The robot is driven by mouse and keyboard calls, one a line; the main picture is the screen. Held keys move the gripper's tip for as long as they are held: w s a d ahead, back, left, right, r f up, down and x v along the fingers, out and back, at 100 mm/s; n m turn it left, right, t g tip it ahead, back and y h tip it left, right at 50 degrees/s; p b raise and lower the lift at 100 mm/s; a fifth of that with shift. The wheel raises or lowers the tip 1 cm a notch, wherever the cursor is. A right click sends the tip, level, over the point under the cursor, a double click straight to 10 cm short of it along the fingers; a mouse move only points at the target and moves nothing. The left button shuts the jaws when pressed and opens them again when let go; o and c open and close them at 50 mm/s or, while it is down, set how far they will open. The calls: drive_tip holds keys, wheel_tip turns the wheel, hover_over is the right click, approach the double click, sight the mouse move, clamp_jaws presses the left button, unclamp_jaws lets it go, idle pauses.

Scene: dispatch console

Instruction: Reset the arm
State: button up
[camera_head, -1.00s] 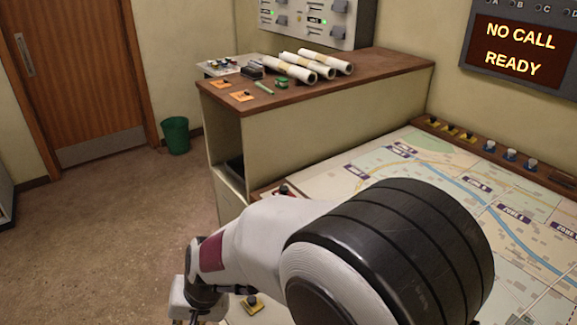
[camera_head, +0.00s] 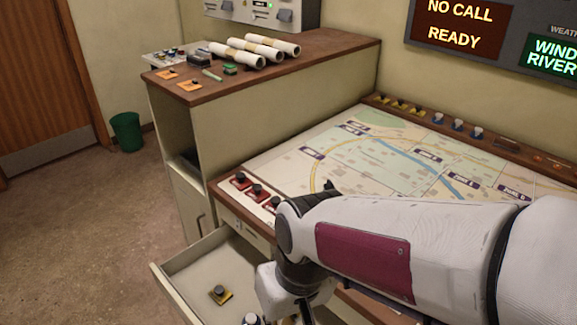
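My arm, white with a dark red panel, reaches in from the right edge across the front of the map table (camera_head: 300,185). Its wrist bends down at the lower middle, over the right part of an open drawer (camera_head: 172,287). My gripper is below the bottom edge of the picture, so its fingers and anything in them are hidden. Another knobbed piece (camera_head: 251,319) is partly cut off at the bottom edge.
Red pieces with black knobs (camera_head: 256,190) line the table's left edge, close to my arm. Yellow and blue-white pieces stand along the back ledge. A side cabinet (camera_head: 255,110) bears paper rolls (camera_head: 262,48). A sign (camera_head: 460,25) reads "NO CALL READY".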

drive_tip(key=s+d+r+m+t+h, duration=0.1)
drive_tip(key=d+r, duration=0.3)
drive_tip(key=d, duration=0.5)
drive_tip(key=s+d+r+m+t, duration=0.3)
drive_tip(key=s+d+r, duration=0.1)
drive_tip(key=d, duration=0.5)
drive_tip(key=shift+d+r+m+t+h, duration=0.25)
drive_tip(key=shift+m+t+h, duration=0.15)
idle(0.7)
